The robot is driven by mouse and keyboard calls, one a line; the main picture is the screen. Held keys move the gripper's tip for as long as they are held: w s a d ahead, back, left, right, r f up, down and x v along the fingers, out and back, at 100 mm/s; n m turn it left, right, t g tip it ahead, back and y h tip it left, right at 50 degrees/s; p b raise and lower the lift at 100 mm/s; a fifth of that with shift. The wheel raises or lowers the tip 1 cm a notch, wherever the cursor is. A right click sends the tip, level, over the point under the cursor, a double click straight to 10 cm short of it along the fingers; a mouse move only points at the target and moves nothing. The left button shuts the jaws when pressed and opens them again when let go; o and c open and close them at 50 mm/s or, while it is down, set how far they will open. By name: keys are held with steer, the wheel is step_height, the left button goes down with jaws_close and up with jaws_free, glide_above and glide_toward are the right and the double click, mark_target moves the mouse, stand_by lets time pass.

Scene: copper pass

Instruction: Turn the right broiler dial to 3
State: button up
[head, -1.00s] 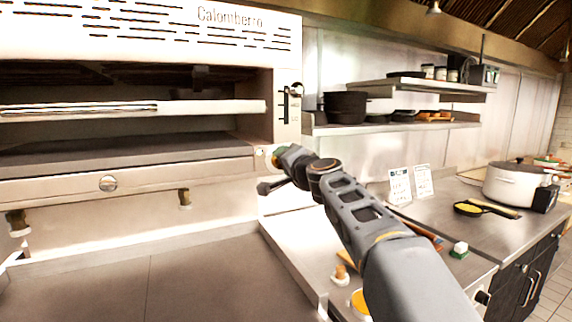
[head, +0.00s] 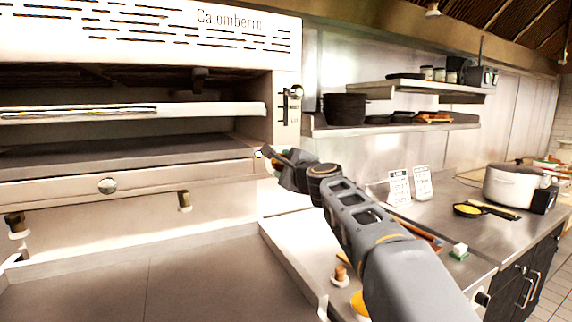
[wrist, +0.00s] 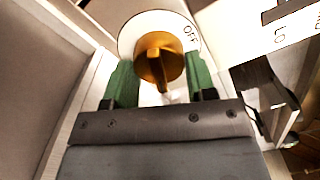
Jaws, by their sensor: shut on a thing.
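The right broiler dial is a brass knob (wrist: 158,60) on a round white plate in the wrist view. The word OFF shows on the plate at the knob's upper right; the 3 cannot be made out. My gripper (wrist: 160,82) has its green fingers on either side of the knob, shut on it. In the head view my gripper (head: 270,157) is at the right end of the broiler front (head: 130,178), and it hides most of the dial. I cannot tell which number the knob points to.
A lever in a slot (head: 285,105) is on the panel above my gripper. The steel counter (head: 420,215) at right holds cards, a pan (head: 484,210) and a white pot (head: 510,185).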

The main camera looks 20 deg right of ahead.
steer(key=m, duration=0.3)
steer(key=shift+m+p, duration=0.3)
steer(key=shift+f+m+p, duration=0.1)
steer(key=shift+m+p, duration=0.2)
steer(key=shift+m, duration=1.4)
steer(key=shift+a, duration=0.1)
steer(key=o, duration=0.9)
steer(key=s+d, duration=0.2)
steer(key=s, duration=1.1)
steer(key=shift+s+d+b, duration=0.35)
steer(key=shift+d+b, duration=0.05)
steer(key=shift+b, duration=0.05)
